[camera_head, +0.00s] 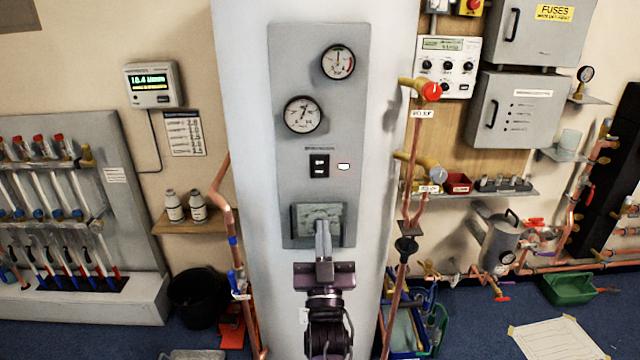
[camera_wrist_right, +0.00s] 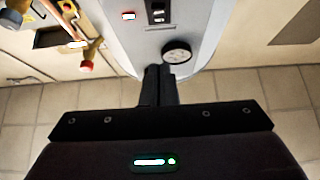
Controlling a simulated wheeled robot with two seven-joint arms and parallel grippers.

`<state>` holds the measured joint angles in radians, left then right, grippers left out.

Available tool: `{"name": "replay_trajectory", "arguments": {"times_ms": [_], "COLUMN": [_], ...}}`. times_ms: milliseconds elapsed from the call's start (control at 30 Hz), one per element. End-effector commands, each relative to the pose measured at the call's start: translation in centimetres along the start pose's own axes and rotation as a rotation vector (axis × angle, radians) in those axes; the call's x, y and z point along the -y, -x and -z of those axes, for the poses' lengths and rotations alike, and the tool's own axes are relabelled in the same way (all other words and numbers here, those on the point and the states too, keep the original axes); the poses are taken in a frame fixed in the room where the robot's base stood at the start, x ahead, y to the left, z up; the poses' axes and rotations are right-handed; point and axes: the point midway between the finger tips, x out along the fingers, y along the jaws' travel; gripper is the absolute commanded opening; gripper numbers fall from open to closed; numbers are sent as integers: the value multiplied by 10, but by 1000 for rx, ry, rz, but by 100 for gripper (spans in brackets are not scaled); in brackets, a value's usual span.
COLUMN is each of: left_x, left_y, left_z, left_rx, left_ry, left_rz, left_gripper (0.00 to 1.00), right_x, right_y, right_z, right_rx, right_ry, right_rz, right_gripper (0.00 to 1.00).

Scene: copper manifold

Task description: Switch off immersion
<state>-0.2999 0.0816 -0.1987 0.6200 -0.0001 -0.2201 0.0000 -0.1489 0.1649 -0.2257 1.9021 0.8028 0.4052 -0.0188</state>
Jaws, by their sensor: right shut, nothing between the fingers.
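The immersion switch (camera_head: 319,166) is a black rocker on the grey panel (camera_head: 355,120) of the white cylinder, under a small label. It shows at the top of the right wrist view (camera_wrist_right: 157,12). My left gripper is not in view.
Two round gauges (camera_head: 303,114) (camera_head: 338,62) sit above the switch. A framed window (camera_head: 301,220) lies behind my fingers. Copper pipes with a red-knobbed valve (camera_head: 431,91) stand right of the cylinder. Another copper pipe (camera_head: 222,205) runs along its left.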

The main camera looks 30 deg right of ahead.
Motion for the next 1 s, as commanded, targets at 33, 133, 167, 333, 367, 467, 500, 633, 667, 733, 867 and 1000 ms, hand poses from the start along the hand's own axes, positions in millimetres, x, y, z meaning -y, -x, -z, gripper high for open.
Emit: {"name": "replay_trajectory", "arguments": {"times_ms": [33, 133, 167, 333, 367, 467, 500, 633, 667, 733, 867, 1000], "left_x": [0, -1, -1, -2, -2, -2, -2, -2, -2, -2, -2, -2], "left_y": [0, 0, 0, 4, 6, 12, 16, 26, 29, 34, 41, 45], "left_z": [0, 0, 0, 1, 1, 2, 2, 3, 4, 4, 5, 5], "left_rx": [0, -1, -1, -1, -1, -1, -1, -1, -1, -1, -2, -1], "left_ry": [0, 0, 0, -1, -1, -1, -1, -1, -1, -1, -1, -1], "left_rz": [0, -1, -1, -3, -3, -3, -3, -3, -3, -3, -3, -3], "left_gripper": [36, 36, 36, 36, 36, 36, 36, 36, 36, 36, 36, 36], "right_x": [0, 0, 0, 1, 1, 1, 1, 1, 1, 1, 2, 1], "right_y": [0, 0, 0, -8, -12, -28, -37, -66, -72, -88, -109, -120], "right_z": [0, -1, -1, 0, 0, 2, 2, 2, 3, 3, -6, -20], "right_rx": [1, 2, 2, 2, 1, 1, 0, 1, 0, 0, 5, 5], "right_ry": [0, 1, 1, 2, 2, 1, 1, 2, 2, 3, 4, 3], "right_rz": [1, 2, 2, 3, 3, 4, 4, 3, 3, 3, 4, 4], "right_gripper": [0, 0, 0, 0, 0, 0, 0, 0, 0, 0, 0, 0]}}
